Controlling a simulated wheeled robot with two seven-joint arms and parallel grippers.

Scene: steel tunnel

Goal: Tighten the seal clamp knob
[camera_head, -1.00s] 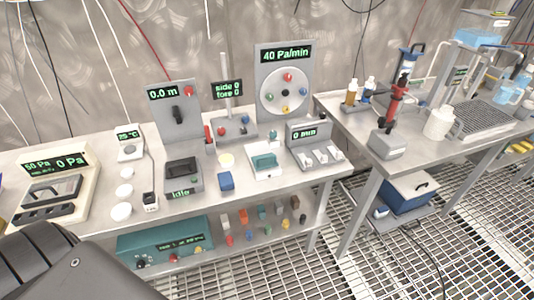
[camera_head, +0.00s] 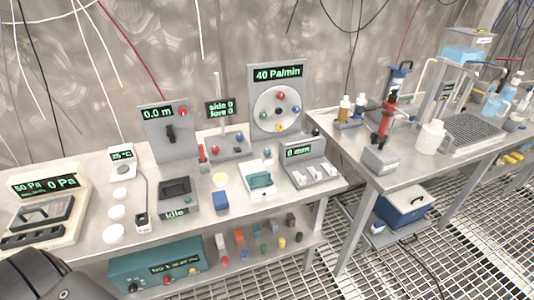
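No label reading seal clamp is legible, so I cannot tell for certain which knob it is. A grey upright panel (camera_head: 256,122) reads 40 Pa/min and carries a round pale disc (camera_head: 268,107) with red, blue, yellow and black knobs around a small centre. Left of it, a grey panel (camera_head: 156,142) reads 0.0 m and has a black handle (camera_head: 170,134) and a red knob (camera_head: 183,111). A dark part of my arm (camera_head: 45,275) shows at the bottom left, well short of these panels. Neither gripper's fingers are in view.
A teal box (camera_head: 157,270) sits below. The right bench (camera_head: 405,177) holds bottles and a rack. Grated floor lies in front.

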